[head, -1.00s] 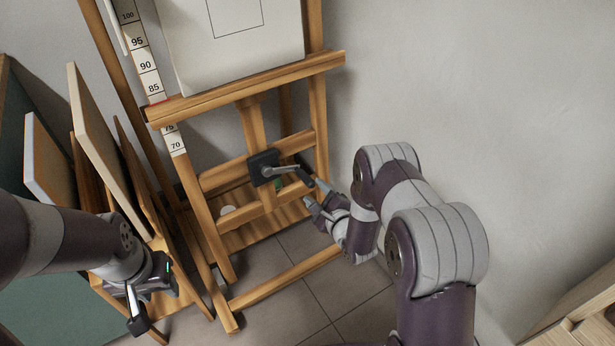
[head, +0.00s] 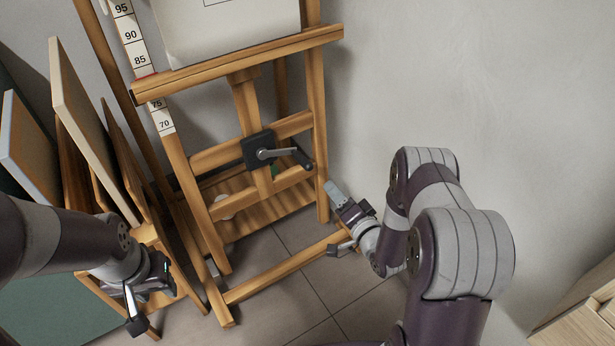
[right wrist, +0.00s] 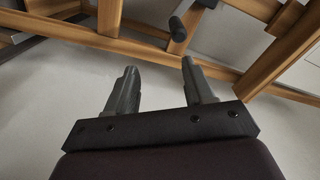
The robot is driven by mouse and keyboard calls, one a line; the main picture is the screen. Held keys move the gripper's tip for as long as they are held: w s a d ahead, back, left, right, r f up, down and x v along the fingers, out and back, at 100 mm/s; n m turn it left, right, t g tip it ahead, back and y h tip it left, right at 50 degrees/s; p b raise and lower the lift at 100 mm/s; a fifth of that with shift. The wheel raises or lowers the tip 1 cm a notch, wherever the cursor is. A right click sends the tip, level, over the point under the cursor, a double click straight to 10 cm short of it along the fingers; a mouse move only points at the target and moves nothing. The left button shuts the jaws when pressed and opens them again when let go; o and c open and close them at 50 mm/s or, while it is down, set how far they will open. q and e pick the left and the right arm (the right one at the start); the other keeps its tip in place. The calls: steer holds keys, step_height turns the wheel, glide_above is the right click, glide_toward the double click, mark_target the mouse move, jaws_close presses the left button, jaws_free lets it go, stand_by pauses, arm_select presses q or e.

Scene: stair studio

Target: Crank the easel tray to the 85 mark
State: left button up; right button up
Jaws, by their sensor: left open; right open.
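The wooden easel's tray (head: 240,62) crosses the number scale (head: 130,36). A red mark (head: 147,76) shows at the tray's top edge, just below the 85 label; the scale behind the tray is hidden. The crank (head: 280,153) sticks out from a black block on the centre post, with its dark handle (head: 302,159) pointing right and slightly down. My right gripper (head: 335,220) is open and empty, below and right of the handle, apart from it. In the right wrist view the handle (right wrist: 178,28) lies beyond the open fingers (right wrist: 157,68). My left gripper (head: 143,308) is open, low on the left.
A white canvas (head: 225,35) rests on the tray. Several boards and panels (head: 85,130) lean at the left, near my left arm. The easel's right leg (head: 318,130) stands near my right gripper. A wooden cabinet (head: 580,310) is at the lower right. Floor between is clear.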

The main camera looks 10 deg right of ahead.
mark_target(311, 169)
steer(key=w+a+n+b, duration=0.1)
steer(key=w+n, duration=0.2)
steer(key=n, duration=0.2)
steer(key=w+a+n+y+b, duration=0.1)
steer(key=w+a+n, duration=0.1)
steer(key=w+n, duration=0.2)
steer(key=w+a+r+n+b, duration=0.1)
steer(key=w+a+n+b, duration=0.1)
steer(key=w+n, duration=0.2)
steer(key=shift+a+n+t, duration=0.15)
steer(key=shift+n+t, duration=0.25)
steer(key=shift+n, duration=0.5)
steer(key=shift+w+r, duration=0.15)
steer(key=shift+w, duration=0.15)
jaws_close()
